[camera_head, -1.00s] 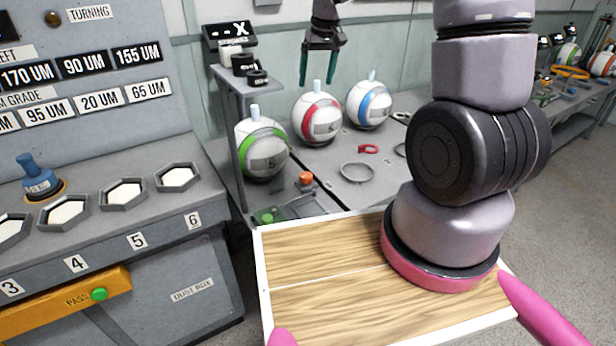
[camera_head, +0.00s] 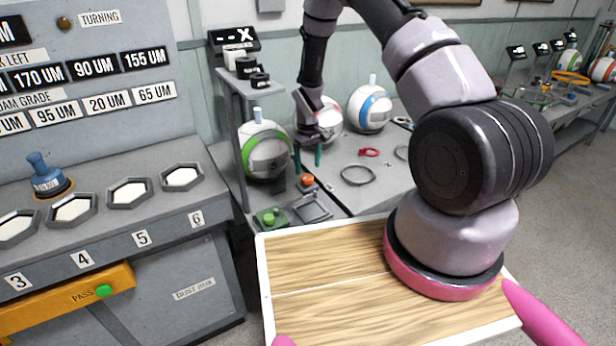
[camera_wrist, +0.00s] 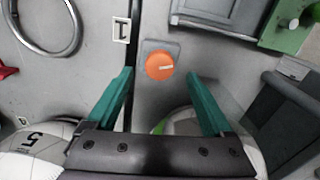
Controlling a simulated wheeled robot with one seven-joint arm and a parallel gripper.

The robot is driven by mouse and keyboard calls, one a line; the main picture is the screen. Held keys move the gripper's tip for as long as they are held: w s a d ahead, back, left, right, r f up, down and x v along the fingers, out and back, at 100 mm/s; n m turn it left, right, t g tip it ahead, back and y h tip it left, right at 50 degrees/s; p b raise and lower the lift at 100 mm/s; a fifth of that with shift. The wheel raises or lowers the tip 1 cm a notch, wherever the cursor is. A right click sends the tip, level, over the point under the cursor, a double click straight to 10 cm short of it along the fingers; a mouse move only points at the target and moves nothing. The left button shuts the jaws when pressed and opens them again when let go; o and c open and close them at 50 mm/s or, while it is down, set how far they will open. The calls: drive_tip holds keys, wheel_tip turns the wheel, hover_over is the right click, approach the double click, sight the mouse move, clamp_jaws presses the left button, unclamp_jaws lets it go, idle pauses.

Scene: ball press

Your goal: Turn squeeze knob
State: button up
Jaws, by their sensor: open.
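The squeeze knob appears to be the orange round knob (camera_head: 307,180) on the grey bench; no label reading squeeze is legible. In the wrist view the orange knob (camera_wrist: 160,66) has a white line on its top and sits on a small grey plate. My gripper (camera_head: 308,156) is above the bench, behind the knob in the head view. In the wrist view its two green fingers (camera_wrist: 158,88) are spread wide and empty. The knob lies a little beyond the fingertips, roughly centred between them, and appears untouched.
A green-striped ball (camera_head: 265,150) stands left of my gripper, a red-striped one (camera_head: 330,112) is partly hidden behind it, and a blue-striped one (camera_head: 371,108) is to the right. A green button (camera_head: 268,217) and a metal ring (camera_head: 357,175) lie nearby. A shelf post (camera_head: 231,140) stands left.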

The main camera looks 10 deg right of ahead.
sight(308, 177)
wheel_tip(308, 177, down, 5)
drive_tip(key=shift+f, duration=0.1)
idle(0.3)
clamp_jaws()
